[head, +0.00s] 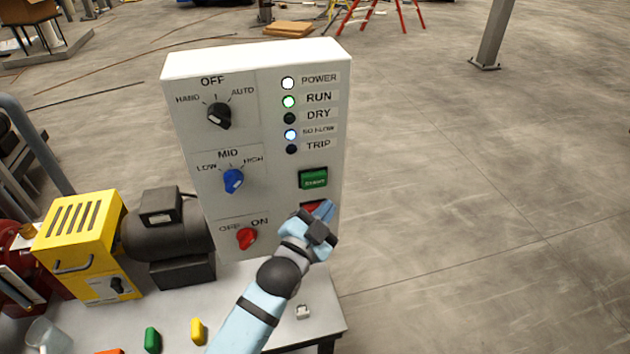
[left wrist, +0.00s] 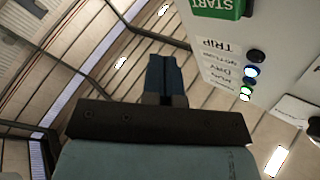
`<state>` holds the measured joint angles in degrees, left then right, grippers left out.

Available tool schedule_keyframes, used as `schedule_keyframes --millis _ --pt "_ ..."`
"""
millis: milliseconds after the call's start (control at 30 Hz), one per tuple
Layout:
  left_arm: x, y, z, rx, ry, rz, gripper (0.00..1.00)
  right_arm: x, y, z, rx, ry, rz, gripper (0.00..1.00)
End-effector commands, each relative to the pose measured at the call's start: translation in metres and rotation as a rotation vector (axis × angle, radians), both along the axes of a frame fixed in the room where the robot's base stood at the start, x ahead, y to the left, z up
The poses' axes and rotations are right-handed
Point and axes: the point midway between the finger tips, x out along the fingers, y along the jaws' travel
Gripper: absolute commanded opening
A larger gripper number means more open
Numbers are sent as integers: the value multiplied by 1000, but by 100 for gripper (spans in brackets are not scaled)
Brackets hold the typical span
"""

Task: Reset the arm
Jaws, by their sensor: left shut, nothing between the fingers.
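My left gripper (head: 322,213) is shut and empty in front of the lower right of the white control panel (head: 265,90). It covers most of a red button (head: 309,207) below the green START button (head: 313,179); I cannot tell whether it touches it. In the left wrist view the shut fingers (left wrist: 165,80) show beside the panel (left wrist: 280,40), with the green START button (left wrist: 215,6) at the top. The POWER (head: 288,83), RUN (head: 288,101) and NO FLOW (head: 290,134) lamps are lit; DRY and TRIP are dark. My right gripper is not in view.
A black selector (head: 219,115), a blue selector (head: 233,180) and a red switch (head: 246,238) are on the panel's left half. A yellow box (head: 80,240) and a dark motor (head: 168,235) stand left of it. Small coloured pieces lie on the table front. Open floor lies to the right.

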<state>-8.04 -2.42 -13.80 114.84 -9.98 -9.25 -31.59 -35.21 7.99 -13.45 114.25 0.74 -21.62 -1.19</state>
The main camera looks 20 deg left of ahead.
Motion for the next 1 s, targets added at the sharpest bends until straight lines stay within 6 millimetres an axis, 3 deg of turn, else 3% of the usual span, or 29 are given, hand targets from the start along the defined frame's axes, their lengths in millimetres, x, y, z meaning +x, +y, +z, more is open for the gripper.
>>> schedule_keyframes --millis 667,767,833,1000 --pt "-2 -1 -4 -5 10 -2 0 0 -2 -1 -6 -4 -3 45" --pt "-18 4 -37 -47 98 -13 0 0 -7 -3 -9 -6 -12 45" --pt "-39 10 -73 -102 200 -19 0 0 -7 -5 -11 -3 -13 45" --pt "-113 27 -165 -270 494 -7 0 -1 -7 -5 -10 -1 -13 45"
